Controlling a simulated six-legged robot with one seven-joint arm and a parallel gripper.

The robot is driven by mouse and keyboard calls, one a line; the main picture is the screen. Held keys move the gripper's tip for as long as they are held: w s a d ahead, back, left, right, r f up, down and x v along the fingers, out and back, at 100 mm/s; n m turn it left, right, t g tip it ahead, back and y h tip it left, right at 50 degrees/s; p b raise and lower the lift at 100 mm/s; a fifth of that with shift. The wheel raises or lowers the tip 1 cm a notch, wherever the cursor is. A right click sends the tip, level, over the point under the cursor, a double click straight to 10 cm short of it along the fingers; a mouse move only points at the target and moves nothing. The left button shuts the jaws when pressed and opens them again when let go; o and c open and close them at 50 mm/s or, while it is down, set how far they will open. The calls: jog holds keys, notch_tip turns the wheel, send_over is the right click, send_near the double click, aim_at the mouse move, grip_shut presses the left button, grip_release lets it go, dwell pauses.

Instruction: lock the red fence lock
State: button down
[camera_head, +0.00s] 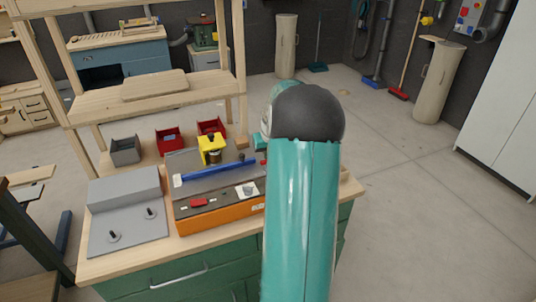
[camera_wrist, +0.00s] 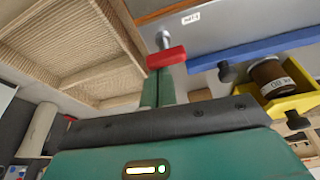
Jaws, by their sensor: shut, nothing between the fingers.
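The red fence lock (camera_wrist: 166,57) is a small red bar handle on a short metal stem at the edge of a grey plate in the wrist view. In the head view a small red part shows at the right end of the blue fence (camera_head: 218,170), beside my arm. My gripper (camera_wrist: 158,78) is shut and empty, its fingertips right by the red handle; I cannot tell whether they touch it. The blue fence also shows in the wrist view (camera_wrist: 262,46), right of the handle. In the head view my arm hides most of the gripper.
The orange-sided machine (camera_head: 222,219) stands on a wooden-topped green bench. A yellow holder (camera_head: 211,143) with a jar is behind the fence. A red switch (camera_head: 199,203) is on the machine's front. A grey plate (camera_head: 125,220) lies left. Red bins (camera_head: 170,142) stand behind.

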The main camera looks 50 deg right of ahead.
jog(key=shift+s+m, duration=0.1)
jog(key=shift+m, duration=0.5)
jog(key=m+g+h, duration=0.1)
jog(key=m, duration=0.2)
jog(key=shift+s, duration=0.2)
jog(key=m, duration=0.2)
jog(key=m+g, duration=0.1)
jog(key=shift+s+a+m+h, duration=0.1)
jog(key=shift+s+m+h, duration=0.15)
jog(key=shift+m+h, duration=0.05)
jog(key=m, duration=0.2)
jog(key=m+g, duration=0.1)
jog(key=m, duration=0.1)
jog(key=s+m+g, duration=0.1)
jog(key=m, duration=0.2)
jog(key=shift+a, duration=0.35)
jog(key=shift+w, duration=0.2)
